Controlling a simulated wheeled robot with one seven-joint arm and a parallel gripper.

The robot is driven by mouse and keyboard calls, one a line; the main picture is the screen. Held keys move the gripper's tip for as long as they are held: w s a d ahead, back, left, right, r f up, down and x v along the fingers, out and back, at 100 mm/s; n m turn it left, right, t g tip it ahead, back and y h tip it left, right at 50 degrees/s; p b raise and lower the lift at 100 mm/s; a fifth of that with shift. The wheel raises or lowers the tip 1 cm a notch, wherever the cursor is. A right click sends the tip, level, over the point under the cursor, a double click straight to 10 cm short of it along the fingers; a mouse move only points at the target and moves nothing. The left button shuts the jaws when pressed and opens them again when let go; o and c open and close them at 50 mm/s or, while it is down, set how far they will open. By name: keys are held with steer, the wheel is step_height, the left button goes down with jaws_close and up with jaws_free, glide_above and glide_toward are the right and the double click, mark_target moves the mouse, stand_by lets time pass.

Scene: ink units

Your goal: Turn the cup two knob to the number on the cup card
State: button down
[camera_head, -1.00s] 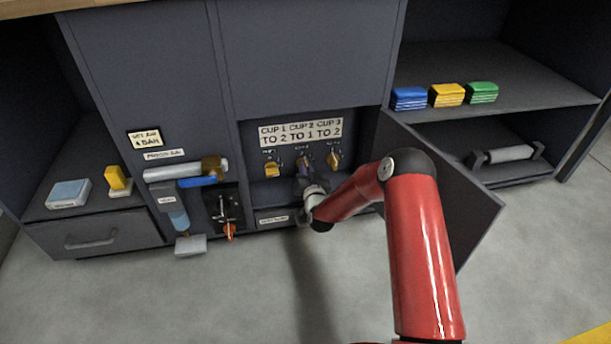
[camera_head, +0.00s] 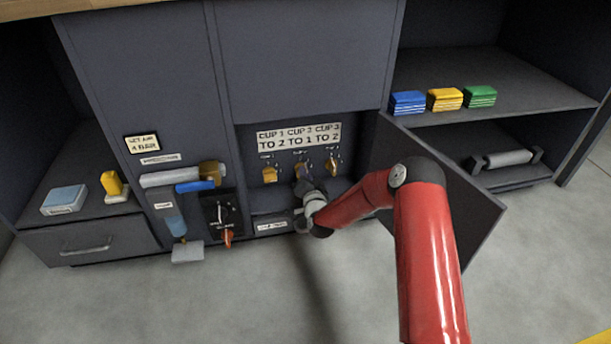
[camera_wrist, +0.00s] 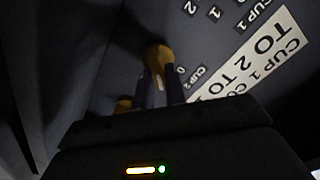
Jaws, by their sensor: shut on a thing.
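The white cup card (camera_head: 299,136) reads CUP 1 TO 2, CUP 2 TO 1, CUP 3 TO 2. Below it is a row of three yellow knobs: cup one (camera_head: 270,175), cup two (camera_head: 300,167) and cup three (camera_head: 331,166). My gripper (camera_head: 304,181) is at the middle knob and hides most of it. In the wrist view my gripper (camera_wrist: 160,88) is shut on the yellow cup two knob (camera_wrist: 158,55), next to a CUP 2 label (camera_wrist: 198,76). The number its pointer faces cannot be made out.
An open door (camera_head: 455,200) stands right of the recess, close to my arm. Left are a blue-handled valve (camera_head: 195,186) and an orange-tipped switch (camera_head: 227,236). Blue, yellow and green stacks (camera_head: 445,99) lie on the right shelf.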

steer(key=c, duration=1.4)
jaws_free()
steer(key=shift+c, duration=0.2)
steer(key=p+v, duration=0.1)
steer(key=v, duration=0.6)
steer(key=shift+s+d, duration=0.2)
steer(key=shift+s, duration=0.15)
steer(key=shift+r, duration=0.15)
